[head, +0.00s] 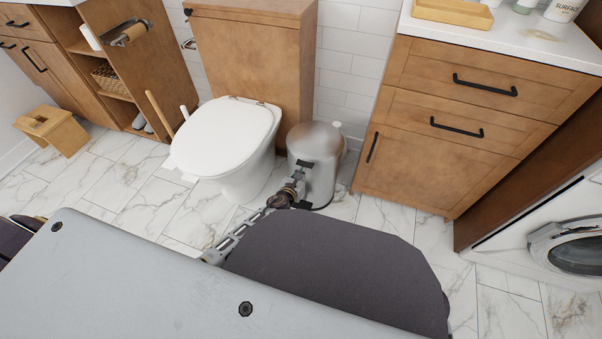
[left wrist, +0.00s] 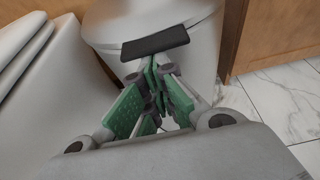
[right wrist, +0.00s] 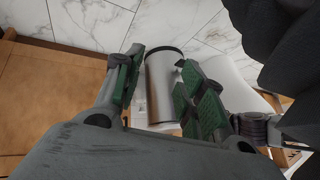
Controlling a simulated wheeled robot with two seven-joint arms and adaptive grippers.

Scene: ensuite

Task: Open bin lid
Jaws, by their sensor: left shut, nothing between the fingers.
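The bin (head: 322,168) is a brushed metal cylinder on the floor between the toilet and the wooden cabinet. Its lid (head: 314,138) looks shut. A dark tab (left wrist: 155,43) juts from the lid's front edge in the left wrist view. My left gripper (left wrist: 155,72) is shut and empty, its fingertips just below the tab; I cannot tell whether they touch it. In the head view the left gripper (head: 299,177) is at the bin's front. My right gripper (right wrist: 155,72) is open and empty, with the bin (right wrist: 163,90) showing beyond its fingers.
The white toilet (head: 225,140) stands close on the bin's left. The wooden cabinet (head: 450,150) stands close on its right. A washing machine (head: 545,235) is at the far right. Marble floor (head: 150,205) is clear in front of the toilet.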

